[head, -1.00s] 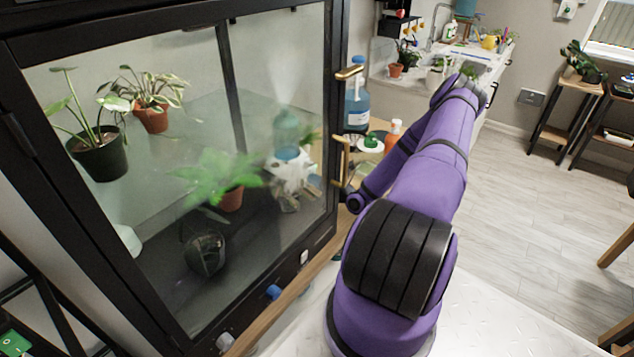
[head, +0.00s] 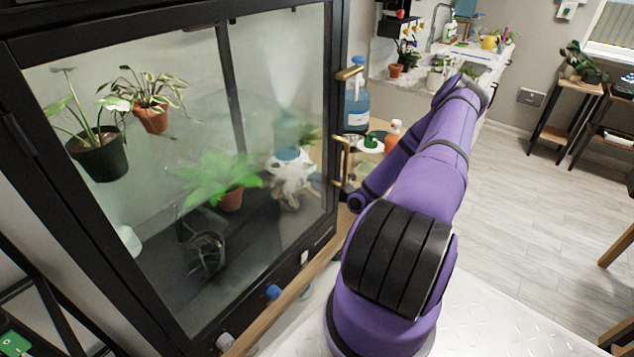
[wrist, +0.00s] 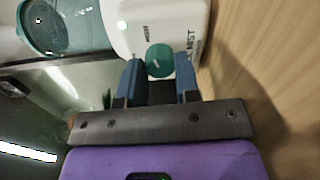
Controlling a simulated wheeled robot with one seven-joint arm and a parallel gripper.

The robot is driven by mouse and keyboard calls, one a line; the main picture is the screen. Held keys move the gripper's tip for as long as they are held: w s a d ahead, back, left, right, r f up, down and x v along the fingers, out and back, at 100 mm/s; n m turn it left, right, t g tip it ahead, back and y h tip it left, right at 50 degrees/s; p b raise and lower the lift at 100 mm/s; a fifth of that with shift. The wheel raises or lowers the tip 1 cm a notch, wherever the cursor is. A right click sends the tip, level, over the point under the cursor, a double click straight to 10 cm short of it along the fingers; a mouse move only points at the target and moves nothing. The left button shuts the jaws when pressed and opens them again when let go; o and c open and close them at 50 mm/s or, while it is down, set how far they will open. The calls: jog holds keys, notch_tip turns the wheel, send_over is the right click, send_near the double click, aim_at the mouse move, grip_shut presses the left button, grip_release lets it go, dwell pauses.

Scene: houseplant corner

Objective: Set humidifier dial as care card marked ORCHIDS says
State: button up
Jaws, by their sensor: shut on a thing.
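The white humidifier (wrist: 120,28) fills the top of the wrist view, with a clear teal tank (wrist: 70,25) at its left and lettering by its dial. The round teal dial (wrist: 159,60) sits between the blue fingertips of my gripper (wrist: 160,76), which is shut on it. The dial's setting cannot be read. In the head view a teal tank (head: 287,134) shows through the glass with a pale plume above it; my arm hides the gripper and dial there. No care card marked ORCHIDS is readable.
A black-framed glass cabinet (head: 228,248) with potted plants and brass handles stands at the left. A blue jug (head: 357,106) and an orange-white bottle (head: 393,134) stand beyond it, close to my arm. A wooden surface (wrist: 255,75) lies right of the humidifier. Open floor (head: 540,215) is at the right.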

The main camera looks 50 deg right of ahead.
dwell(0.4)
jog(key=o, duration=0.9)
jog(key=s, duration=0.7)
jog(key=s+d, duration=0.1)
jog(key=s, duration=0.2)
jog(key=shift+s+r, duration=0.2)
jog(key=shift+s, duration=0.2)
jog(key=shift+s, duration=0.1)
